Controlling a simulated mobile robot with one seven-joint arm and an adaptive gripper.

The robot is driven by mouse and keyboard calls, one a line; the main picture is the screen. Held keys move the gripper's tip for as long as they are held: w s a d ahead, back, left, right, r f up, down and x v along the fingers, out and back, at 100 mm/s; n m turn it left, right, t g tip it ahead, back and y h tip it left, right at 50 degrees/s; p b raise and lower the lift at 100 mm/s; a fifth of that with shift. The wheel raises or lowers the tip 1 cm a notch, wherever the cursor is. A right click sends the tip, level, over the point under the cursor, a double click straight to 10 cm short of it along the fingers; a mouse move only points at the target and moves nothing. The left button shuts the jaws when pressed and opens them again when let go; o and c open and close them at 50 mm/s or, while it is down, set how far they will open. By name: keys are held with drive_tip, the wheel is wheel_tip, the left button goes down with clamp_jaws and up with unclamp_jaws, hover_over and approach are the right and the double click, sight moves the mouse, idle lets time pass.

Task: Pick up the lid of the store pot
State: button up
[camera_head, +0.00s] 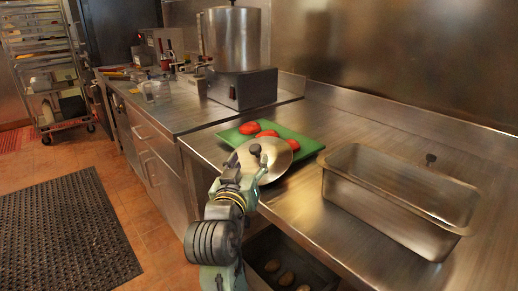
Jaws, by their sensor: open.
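A round, shiny metal lid (272,170) with a small dark knob (255,149) lies at the front of the steel counter, by the near edge of a green board. My gripper (247,166) reaches up from the bottom of the view and overlaps the lid's left part. Its jaws are open, with dark fingertips near the knob. I cannot tell whether they touch the lid. My arm hides the lid's lower left edge. I cannot tell which vessel is the store pot.
Red items (249,128) lie on the green board (300,146) behind the lid. A deep rectangular steel pan (380,205) stands to the right. A tall metal pot (236,40) sits on a boxy unit (243,88) farther back. Bare counter (300,195) lies between lid and pan.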

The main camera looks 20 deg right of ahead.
sight(253, 152)
drive_tip(key=p+x, duration=0.2)
drive_tip(key=x, duration=0.4)
drive_tip(key=shift+w+f, duration=0.2)
drive_tip(key=shift+w, duration=0.1)
clamp_jaws()
idle(0.4)
